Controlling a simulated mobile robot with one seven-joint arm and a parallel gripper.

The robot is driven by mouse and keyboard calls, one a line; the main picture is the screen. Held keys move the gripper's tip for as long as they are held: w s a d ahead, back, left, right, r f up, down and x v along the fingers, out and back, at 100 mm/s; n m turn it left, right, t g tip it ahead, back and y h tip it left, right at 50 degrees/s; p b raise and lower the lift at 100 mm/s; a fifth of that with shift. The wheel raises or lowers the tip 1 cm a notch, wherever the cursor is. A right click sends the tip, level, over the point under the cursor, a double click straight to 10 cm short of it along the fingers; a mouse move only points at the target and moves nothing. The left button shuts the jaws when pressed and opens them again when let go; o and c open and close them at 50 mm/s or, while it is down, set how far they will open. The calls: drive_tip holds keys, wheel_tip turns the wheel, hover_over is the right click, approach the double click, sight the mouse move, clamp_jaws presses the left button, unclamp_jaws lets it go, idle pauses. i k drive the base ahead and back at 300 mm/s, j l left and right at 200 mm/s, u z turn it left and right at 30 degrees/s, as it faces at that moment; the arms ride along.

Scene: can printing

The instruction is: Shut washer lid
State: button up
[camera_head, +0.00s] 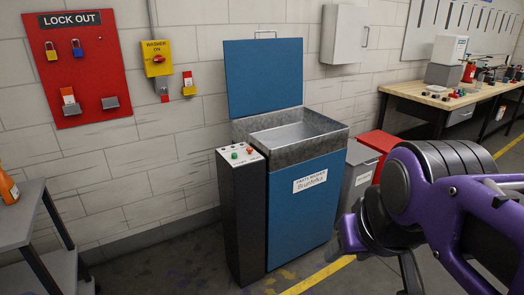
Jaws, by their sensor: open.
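The parts washer (306,205) is a blue cabinet standing against the wall in the middle of the view. Its blue lid (263,77) is raised upright at the back, with a thin handle on its top edge. The grey metal basin (292,136) below it is open and looks empty. A dark control box (241,212) with green and red buttons stands at its left side. My purple and black arm is at the lower right, in front of the washer. My gripper (378,262) points downward, apart from the lid, and is partly cut off by the lower edge.
A grey bin (357,176) and a red bin (381,142) stand right of the washer. A workbench (440,98) with tools is at the back right. A grey cart (22,225) is at the left. Floor shows between cart and washer.

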sight(263, 75)
drive_tip(key=i+l+u, duration=0.15)
drive_tip(key=i+l, duration=0.2)
drive_tip(key=i, duration=0.15)
drive_tip(key=i+l+u, duration=0.2)
drive_tip(key=i+l, duration=0.2)
drive_tip(key=i+l+u, duration=0.15)
drive_tip(key=i+l, duration=0.3)
drive_tip(key=i+l+u, duration=0.15)
drive_tip(key=i+l, duration=0.3)
drive_tip(key=i+l+u, duration=0.2)
drive_tip(key=i+l, duration=0.15)
drive_tip(key=l, duration=0.3)
